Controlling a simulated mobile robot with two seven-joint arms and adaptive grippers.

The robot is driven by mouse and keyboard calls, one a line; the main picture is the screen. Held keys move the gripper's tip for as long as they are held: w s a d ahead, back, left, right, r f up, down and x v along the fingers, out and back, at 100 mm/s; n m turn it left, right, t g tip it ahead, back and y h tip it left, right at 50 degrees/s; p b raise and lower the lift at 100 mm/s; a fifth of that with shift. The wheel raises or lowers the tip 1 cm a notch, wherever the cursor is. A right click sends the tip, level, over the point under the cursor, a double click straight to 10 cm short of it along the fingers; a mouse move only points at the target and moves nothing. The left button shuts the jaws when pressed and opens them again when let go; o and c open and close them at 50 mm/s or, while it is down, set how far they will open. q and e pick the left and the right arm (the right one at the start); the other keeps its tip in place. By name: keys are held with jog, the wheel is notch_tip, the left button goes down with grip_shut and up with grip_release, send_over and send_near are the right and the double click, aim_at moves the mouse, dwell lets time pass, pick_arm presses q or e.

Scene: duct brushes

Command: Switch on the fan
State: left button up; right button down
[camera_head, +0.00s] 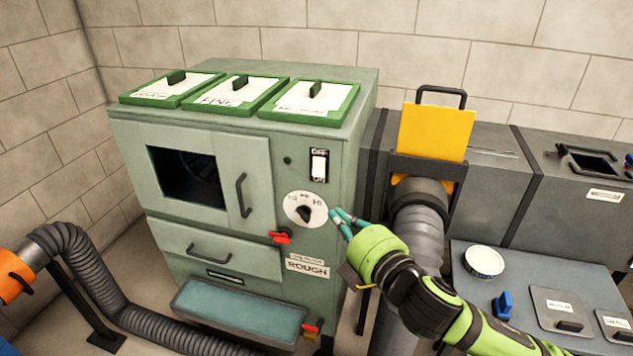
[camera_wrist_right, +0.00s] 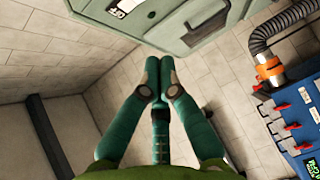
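The green cabinet (camera_head: 240,150) has a rocker switch (camera_head: 319,165) on its front, upper right, with a white rocker on a black plate and "OFF" at the top. I cannot tell which way the rocker is set. A dark round shape, perhaps the fan (camera_head: 195,168), shows behind the square window. A white dial (camera_head: 304,209) with a dark knob sits below the switch. My right gripper (camera_head: 336,215) is just right of the dial and below the switch, seemingly in front of the cabinet. In the wrist view its fingertips (camera_wrist_right: 158,68) meet with nothing between them. My left gripper is out of view.
A red lever (camera_head: 281,237) is below the dial. A grey hose (camera_head: 417,225) rises behind my right arm to a yellow plate (camera_head: 436,132). A grey panel (camera_head: 520,285) with a blue handle (camera_head: 503,304) is at the right. A ribbed hose (camera_head: 100,285) lies at the left.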

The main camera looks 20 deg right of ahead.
jog(key=p, duration=0.3)
send_near(319, 167)
jog(key=w+a+f, duration=0.3)
jog(key=w+a, duration=0.1)
jog(key=w, duration=0.1)
jog(key=shift+w+d, duration=0.5)
jog(key=shift+w, duration=0.15)
